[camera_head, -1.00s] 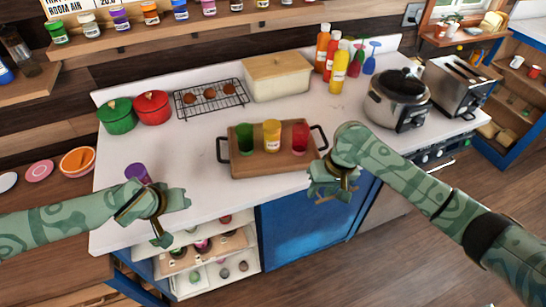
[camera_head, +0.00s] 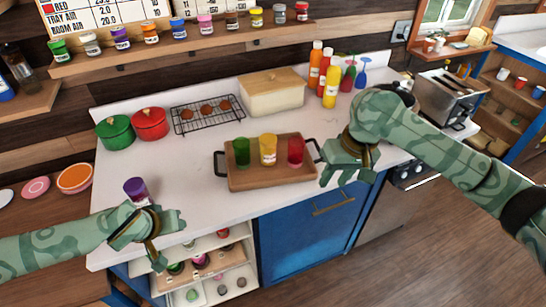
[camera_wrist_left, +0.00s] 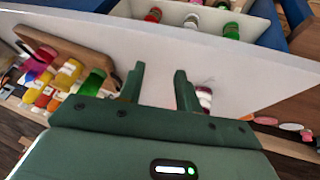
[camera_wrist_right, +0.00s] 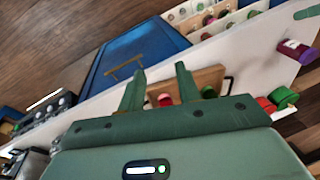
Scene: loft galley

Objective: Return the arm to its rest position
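My right gripper (camera_head: 338,180) hangs open and empty just right of the wooden tray (camera_head: 235,184), near the counter's front edge. Its two fingers stand apart in the right wrist view (camera_wrist_right: 160,76). My left gripper (camera_head: 165,243) is at the counter's front left edge, below a purple-lidded jar (camera_head: 136,190). Its fingers are apart with nothing between them in the left wrist view (camera_wrist_left: 158,78).
A lidded cooker behind my right forearm is mostly hidden; a toaster (camera_head: 442,98) stands right of it. Bottles (camera_head: 331,86), a bread box (camera_head: 272,95), a wire rack (camera_head: 207,113) and red (camera_head: 150,123) and green pots (camera_head: 115,131) line the back. The counter's left middle is clear.

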